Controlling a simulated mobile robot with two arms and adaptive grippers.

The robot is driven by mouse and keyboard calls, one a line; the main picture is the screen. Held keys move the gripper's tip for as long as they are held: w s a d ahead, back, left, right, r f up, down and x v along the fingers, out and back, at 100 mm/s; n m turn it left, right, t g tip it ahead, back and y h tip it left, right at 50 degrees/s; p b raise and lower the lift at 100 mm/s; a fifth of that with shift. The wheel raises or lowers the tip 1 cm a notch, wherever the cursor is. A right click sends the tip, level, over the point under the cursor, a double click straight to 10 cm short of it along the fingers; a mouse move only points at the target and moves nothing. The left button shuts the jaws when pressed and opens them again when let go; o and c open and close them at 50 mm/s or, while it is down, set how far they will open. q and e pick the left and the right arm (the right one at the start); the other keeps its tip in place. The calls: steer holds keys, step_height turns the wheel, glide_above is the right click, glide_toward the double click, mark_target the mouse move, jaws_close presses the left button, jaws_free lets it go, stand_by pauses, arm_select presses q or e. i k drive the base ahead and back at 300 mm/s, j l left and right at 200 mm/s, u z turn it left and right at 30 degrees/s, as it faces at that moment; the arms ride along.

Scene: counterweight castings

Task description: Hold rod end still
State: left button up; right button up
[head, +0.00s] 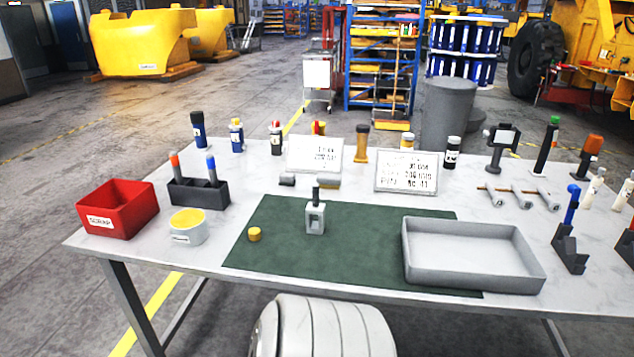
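A small grey piece with a pale block-like body and a dark upright shank, which looks like the rod end (315,218), stands upright near the middle of the green mat (275,275). Nothing touches it from the sides. A small yellow round piece (254,234) lies to its left on the mat. Neither of my grippers shows in the head view, so their state cannot be seen.
A grey tray (474,279) overlaps the mat's right side and looks empty. At left are a red scrap bin (117,208), a white tub (187,227) and a dark holder (199,193). Signs (406,171), bottles and tools line the back and right of the table (200,257).

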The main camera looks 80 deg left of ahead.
mark_target(314, 207)
steer(key=u, duration=2.75)
